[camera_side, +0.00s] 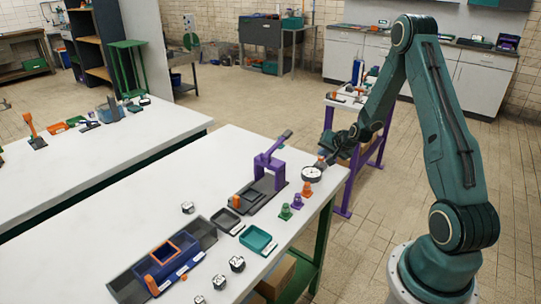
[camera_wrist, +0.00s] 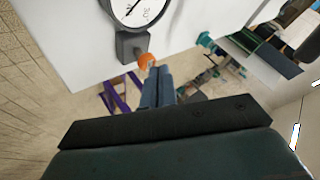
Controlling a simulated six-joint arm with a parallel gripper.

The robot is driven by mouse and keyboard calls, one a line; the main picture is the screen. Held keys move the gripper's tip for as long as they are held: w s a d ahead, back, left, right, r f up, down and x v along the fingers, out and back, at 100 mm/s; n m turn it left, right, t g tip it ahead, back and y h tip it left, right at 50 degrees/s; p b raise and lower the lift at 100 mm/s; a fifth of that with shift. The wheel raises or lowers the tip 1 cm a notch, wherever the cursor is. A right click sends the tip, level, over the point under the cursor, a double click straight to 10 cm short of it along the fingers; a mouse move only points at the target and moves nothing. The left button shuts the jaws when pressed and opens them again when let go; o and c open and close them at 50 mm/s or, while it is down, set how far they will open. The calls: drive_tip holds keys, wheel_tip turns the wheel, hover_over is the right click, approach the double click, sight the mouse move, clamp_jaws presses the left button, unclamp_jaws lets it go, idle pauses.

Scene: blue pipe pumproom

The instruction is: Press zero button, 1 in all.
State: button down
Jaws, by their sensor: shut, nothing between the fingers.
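A round white dial gauge (camera_side: 311,174) stands near the right edge of the white table. In the wrist view its dial (camera_wrist: 140,8) is cut off by the top edge, with a grey block below it. An orange button (camera_wrist: 147,60) sits at the end of that block; a small bit of orange (camera_side: 320,159) shows beside the gauge in the side view. My gripper (camera_wrist: 158,70) is shut and empty, its two fingers side by side. Its fingertips are at the orange button and overlap its edge in the wrist view; I cannot tell whether they touch.
A purple lever press (camera_side: 268,165) stands left of the gauge. Small orange, purple and green pegs (camera_side: 296,201) stand in front of it. A teal tray (camera_side: 258,240) and a blue bin (camera_side: 168,260) are nearer. A purple-legged stand (camera_side: 352,170) is behind my gripper.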

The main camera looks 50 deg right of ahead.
drive_tip(key=shift+f, duration=0.85)
idle(1.3)
drive_tip(key=shift+r, duration=1.35)
drive_tip(key=shift+r, duration=0.15)
drive_tip(key=shift+r, duration=2.4)
drive_tip(key=shift+a, duration=0.1)
